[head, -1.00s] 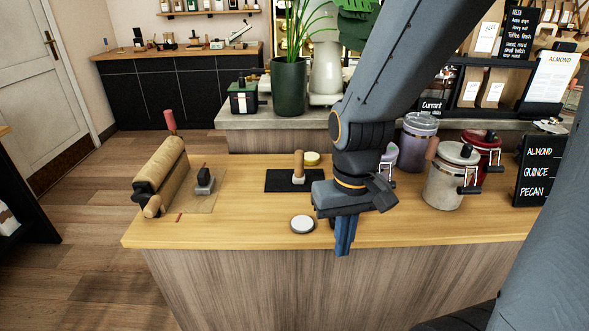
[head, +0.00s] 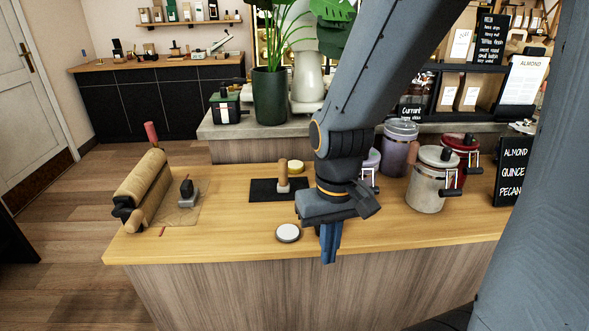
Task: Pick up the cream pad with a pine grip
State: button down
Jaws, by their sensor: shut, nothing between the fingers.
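The pad with a pine-coloured upright grip (head: 283,174) stands on a black mat (head: 262,194) on the wooden counter. Its base is small and pale, and looks upright. My gripper (head: 329,252) points down at the counter's front edge, to the right of and nearer than the pad. Its blue fingers are together and hold nothing. It is apart from the pad. Another pad, grey with a black grip (head: 187,188), stands on brown paper at the left.
A round white-topped tin (head: 288,232) lies just left of my gripper. Lidded jars (head: 427,182) stand at the right, and a paper roll (head: 145,185) at the left. The counter's front left is clear.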

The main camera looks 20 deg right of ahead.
aim_at(283, 187)
jog(key=z, duration=2.15)
jog(key=k, duration=1)
jog(key=u, duration=1.2)
jog(key=i, duration=1)
